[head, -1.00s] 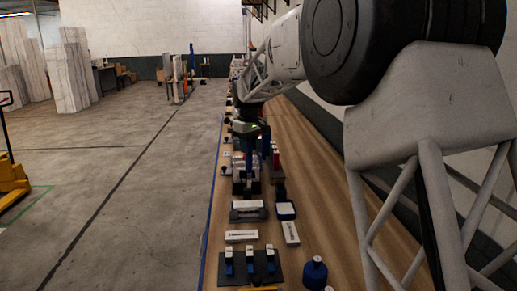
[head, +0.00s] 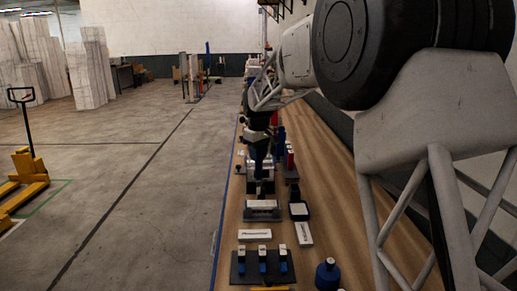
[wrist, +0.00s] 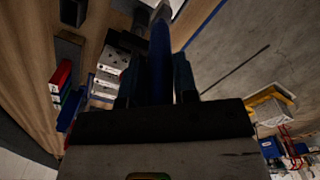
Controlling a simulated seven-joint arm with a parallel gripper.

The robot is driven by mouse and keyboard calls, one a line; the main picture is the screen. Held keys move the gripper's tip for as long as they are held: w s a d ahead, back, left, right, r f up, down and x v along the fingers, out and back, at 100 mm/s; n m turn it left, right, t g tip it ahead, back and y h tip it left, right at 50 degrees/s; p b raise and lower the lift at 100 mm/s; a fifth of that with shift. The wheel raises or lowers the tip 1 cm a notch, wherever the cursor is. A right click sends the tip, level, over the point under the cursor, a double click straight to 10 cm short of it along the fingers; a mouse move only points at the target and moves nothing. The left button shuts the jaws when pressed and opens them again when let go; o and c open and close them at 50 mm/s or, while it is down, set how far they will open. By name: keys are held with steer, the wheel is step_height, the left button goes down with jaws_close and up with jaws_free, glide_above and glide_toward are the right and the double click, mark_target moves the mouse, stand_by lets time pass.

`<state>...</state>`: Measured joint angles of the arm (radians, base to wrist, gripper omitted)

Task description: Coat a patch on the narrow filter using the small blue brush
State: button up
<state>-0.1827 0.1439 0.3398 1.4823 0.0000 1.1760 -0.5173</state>
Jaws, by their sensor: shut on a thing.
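My gripper (wrist: 158,85) is shut on a slim blue handle (wrist: 160,60), which I take to be the small blue brush. It points away between the fingers, with a pale end near the top of the wrist view. In the head view my gripper (head: 260,150) hangs over the bench's left side, beyond the white boxed filters. One white box (head: 263,205) sits on a dark stand; two others, a left one (head: 255,235) and a right one (head: 304,234), lie flat nearer. I cannot tell which is the narrow filter, nor whether the brush touches anything.
The wooden bench (head: 345,205) is clear on its right. A dark mat (head: 240,277) with several small blue-and-white items and a blue bottle (head: 327,273) stand at the near end. Red and green binders (wrist: 62,78) show in the wrist view. A yellow pallet jack (head: 30,180) is on the floor.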

steer(key=shift+f, duration=1.95)
steer(key=shift+a+f, duration=0.4)
steer(key=shift+a, duration=0.25)
steer(key=shift+d+f, duration=0.1)
steer(key=shift+d, duration=0.5)
steer(key=shift+r, duration=4.05)
steer(key=shift+a, duration=0.1)
